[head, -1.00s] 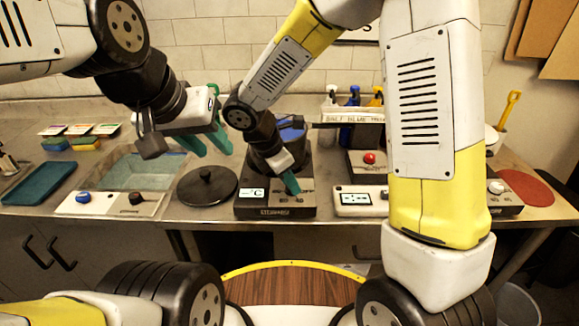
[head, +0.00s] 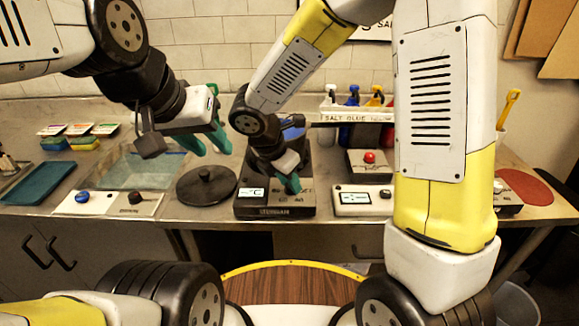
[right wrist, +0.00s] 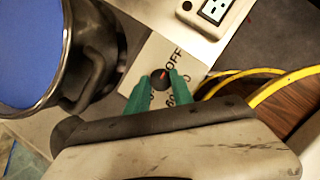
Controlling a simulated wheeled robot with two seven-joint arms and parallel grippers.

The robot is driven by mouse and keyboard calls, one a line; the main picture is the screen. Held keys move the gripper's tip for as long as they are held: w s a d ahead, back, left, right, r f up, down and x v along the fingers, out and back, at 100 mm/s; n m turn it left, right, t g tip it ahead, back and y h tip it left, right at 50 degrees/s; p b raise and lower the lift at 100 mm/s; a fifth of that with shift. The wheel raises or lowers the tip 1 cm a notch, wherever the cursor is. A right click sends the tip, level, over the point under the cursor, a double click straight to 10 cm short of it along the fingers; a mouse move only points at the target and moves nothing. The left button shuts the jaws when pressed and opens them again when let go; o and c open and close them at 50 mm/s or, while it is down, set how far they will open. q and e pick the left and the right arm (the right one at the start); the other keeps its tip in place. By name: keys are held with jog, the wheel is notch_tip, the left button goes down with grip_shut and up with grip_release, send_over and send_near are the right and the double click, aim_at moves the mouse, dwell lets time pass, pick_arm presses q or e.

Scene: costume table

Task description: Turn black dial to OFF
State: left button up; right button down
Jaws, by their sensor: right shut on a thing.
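The black dial (right wrist: 160,78) shows in the right wrist view, on a light panel printed with OFF and numbers. A red mark on its top points up and right, roughly towards the word OFF. My right gripper (right wrist: 160,88) has its green fingers shut on the dial's sides. In the head view my right gripper (head: 291,184) is at the front of the dark heating unit (head: 270,211) with a °C display, and the dial is hidden behind its fingers. My left gripper (head: 207,142) is open and empty above the counter, left of the unit.
A blue pot (right wrist: 40,50) stands on the unit beside my right gripper. A black round lid (head: 206,186) lies left of the unit. A white box with a display (head: 363,200) is at right. A sink panel (head: 108,203) has blue and black knobs.

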jog(key=c, duration=1.1)
grip_release()
jog(key=v, duration=0.7)
jog(key=shift+a+r, duration=0.1)
jog(key=shift+r, duration=0.25)
jog(key=s+d+r+m+t+y, duration=0.1)
jog(key=s+d+r+m, duration=0.2)
jog(key=m, duration=0.5)
jog(key=s+d+r+m+t+y, duration=0.1)
jog(key=s+d+r+m, duration=0.3)
jog(key=d+m, duration=0.4)
jog(key=s+d+r+m+t+y, duration=0.1)
jog(key=s+d+r+m+y, duration=0.2)
jog(key=d+m, duration=0.3)
jog(key=shift+s+r+m, duration=0.15)
jog(key=shift+r+m, duration=0.25)
jog(key=shift+m, duration=0.7)
jog(key=shift+s+r+m, duration=0.2)
jog(key=shift+r+m, duration=0.2)
jog(key=shift+m, duration=0.7)
